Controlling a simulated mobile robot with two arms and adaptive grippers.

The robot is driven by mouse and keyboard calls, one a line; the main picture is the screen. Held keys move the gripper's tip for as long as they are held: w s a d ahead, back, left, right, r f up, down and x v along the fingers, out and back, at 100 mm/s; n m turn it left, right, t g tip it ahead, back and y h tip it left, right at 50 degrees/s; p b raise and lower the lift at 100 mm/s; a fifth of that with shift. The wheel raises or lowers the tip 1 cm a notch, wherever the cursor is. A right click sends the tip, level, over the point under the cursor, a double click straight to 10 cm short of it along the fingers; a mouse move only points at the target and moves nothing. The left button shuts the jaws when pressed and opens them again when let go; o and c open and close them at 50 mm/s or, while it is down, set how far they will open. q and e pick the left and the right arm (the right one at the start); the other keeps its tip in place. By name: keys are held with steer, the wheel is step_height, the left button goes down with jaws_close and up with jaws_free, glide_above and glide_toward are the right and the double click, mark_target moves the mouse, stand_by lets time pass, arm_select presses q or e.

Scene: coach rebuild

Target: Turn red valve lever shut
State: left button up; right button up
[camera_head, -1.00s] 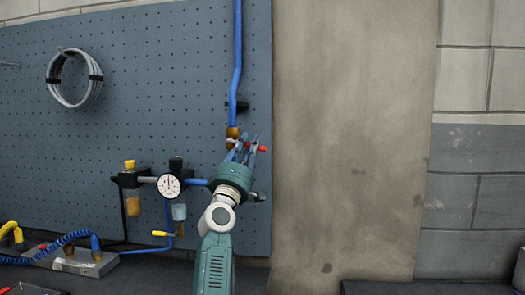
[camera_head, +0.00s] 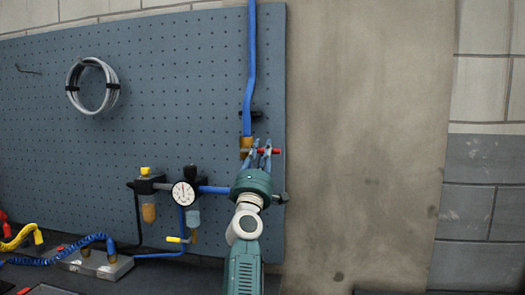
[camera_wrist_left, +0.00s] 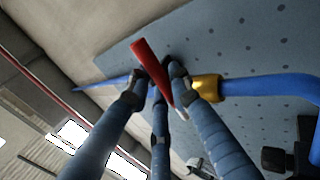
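The red valve lever (camera_head: 276,151) lies about level across a brass valve body (camera_head: 246,143) under the vertical blue pipe (camera_head: 250,70). My left gripper (camera_head: 262,146) is at the lever, with its blue-grey fingers across it and the red end sticking out to the right. In the left wrist view the red lever (camera_wrist_left: 150,61) runs between the fingers of my left gripper (camera_wrist_left: 160,85), close to their tips. The brass body (camera_wrist_left: 206,88) is just right of them. Whether the fingers press on the lever cannot be told. My right gripper is out of view.
Left below the valve are a pressure gauge (camera_head: 184,193) and a yellow-handled valve (camera_head: 177,240). A grey cable coil (camera_head: 73,91) hangs on the blue pegboard (camera_head: 170,110). A bare wall panel (camera_head: 365,150) is clear on the right.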

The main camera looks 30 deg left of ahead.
arm_select(q)
steer(key=o, duration=0.4)
steer(key=shift+f, duration=0.1)
steer(key=v, duration=1.2)
steer(key=shift+a, duration=0.1)
